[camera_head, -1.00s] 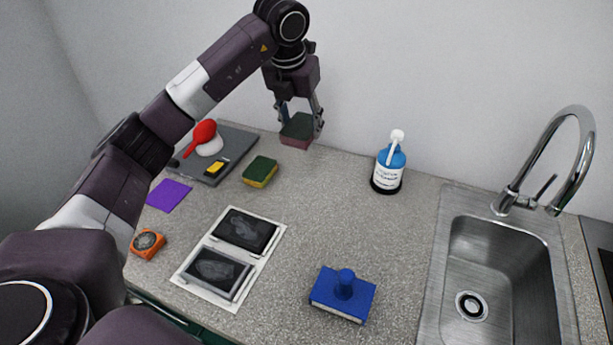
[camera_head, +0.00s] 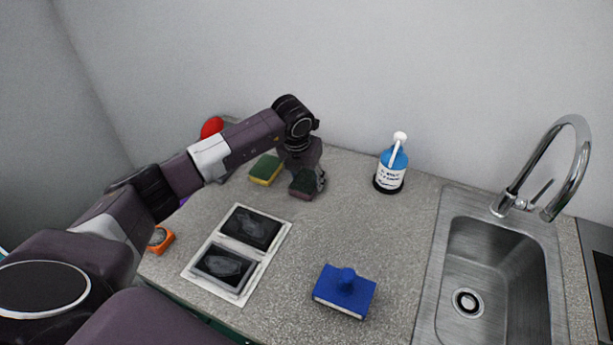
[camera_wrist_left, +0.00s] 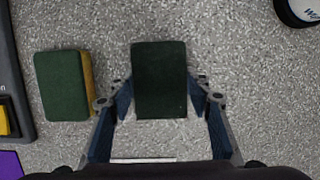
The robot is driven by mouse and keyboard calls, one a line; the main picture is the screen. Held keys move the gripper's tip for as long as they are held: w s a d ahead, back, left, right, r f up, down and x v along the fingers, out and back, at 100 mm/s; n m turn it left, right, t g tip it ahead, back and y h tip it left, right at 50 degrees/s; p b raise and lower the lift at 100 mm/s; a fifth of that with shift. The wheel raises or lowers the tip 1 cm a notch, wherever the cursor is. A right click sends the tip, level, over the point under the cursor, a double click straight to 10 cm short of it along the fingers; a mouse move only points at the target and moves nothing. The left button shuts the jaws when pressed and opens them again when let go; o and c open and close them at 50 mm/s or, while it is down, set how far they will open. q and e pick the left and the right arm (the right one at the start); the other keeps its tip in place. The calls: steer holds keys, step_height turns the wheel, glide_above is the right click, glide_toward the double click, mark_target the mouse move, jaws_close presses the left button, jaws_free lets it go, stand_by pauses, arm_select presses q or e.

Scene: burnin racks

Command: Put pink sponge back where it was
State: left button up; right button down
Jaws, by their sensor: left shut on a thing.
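The pink sponge (camera_head: 301,188), with a dark green top and a pink side, is in my left gripper (camera_head: 306,181) in the head view, at the middle of the counter. In the left wrist view the pink sponge (camera_wrist_left: 160,75) shows its green face between the two fingers of my left gripper (camera_wrist_left: 160,97), which is shut on it. I cannot tell whether its underside touches the counter. A yellow sponge with a green top (camera_head: 266,169) lies just left of it, apart, and also shows in the left wrist view (camera_wrist_left: 62,87). My right gripper is not in view.
A white board with two dark panels (camera_head: 270,268) lies in front. A blue handled block (camera_head: 345,291), a blue bottle (camera_head: 391,168) and the sink (camera_head: 449,220) are to the right. An orange round item (camera_head: 161,240) is at left. The counter between sponge and bottle is clear.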

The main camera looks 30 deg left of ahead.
arm_select(q)
steer(key=o, duration=0.7)
steer(key=shift+f, duration=0.15)
steer(key=shift+c, duration=0.2)
steer(key=o, duration=0.4)
steer(key=shift+o, duration=0.2)
steer(key=shift+r, duration=0.25)
steer(key=shift+s+r, duration=0.1)
steer(key=shift+r, duration=0.2)
steer(key=b+v, duration=0.3)
steer(key=v, duration=0.8)
steer(key=shift+s, duration=0.1)
